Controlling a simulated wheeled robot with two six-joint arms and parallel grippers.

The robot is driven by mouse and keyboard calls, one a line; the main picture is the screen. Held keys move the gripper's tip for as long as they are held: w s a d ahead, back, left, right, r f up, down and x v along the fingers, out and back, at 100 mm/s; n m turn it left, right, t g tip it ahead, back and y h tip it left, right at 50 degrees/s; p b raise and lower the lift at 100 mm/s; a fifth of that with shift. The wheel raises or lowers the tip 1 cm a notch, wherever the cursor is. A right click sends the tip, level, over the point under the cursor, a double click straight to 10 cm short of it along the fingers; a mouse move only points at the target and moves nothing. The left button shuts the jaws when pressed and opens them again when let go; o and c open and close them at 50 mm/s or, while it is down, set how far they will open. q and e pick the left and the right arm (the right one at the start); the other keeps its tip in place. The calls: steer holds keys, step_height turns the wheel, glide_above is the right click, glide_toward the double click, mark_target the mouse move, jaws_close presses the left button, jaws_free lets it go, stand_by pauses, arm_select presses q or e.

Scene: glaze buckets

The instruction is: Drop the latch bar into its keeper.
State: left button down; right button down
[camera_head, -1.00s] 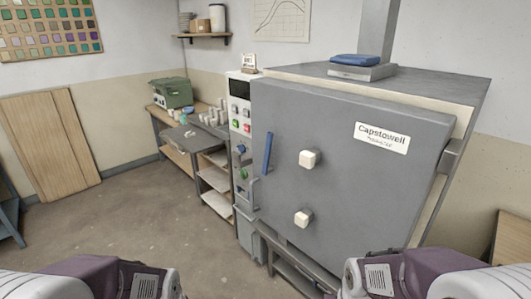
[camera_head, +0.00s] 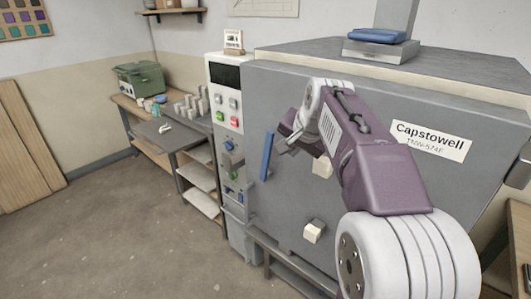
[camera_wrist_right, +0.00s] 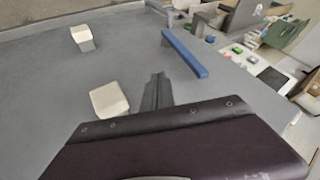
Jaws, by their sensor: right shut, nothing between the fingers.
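The grey kiln door (camera_head: 290,190) fills the middle of the head view and looks closed. A blue upright bar (camera_head: 266,156) is on its left side; it also shows in the right wrist view (camera_wrist_right: 186,54). I cannot tell whether this is the latch bar or a handle. A small grey fitting (camera_head: 247,192) sits at the door's left edge, too small to identify as the keeper. My right gripper (camera_head: 284,146) is shut and empty, in front of the door just right of the blue bar. In the right wrist view, its fingers (camera_wrist_right: 156,90) are together, apart from the bar.
Two white knobs, upper (camera_head: 322,167) and lower (camera_head: 313,231), stick out from the door near my right arm. The control panel (camera_head: 226,125) stands left of the door. A workbench (camera_head: 170,140) with cups is further left. Open floor lies at the lower left.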

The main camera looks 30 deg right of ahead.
glide_toward(266, 158)
steer(key=d+f, duration=0.1)
steer(key=w+d+f, duration=0.1)
steer(key=w+f, duration=0.1)
steer(key=f, duration=0.1)
steer(key=shift+w+d, duration=0.15)
steer(key=shift+d, duration=0.25)
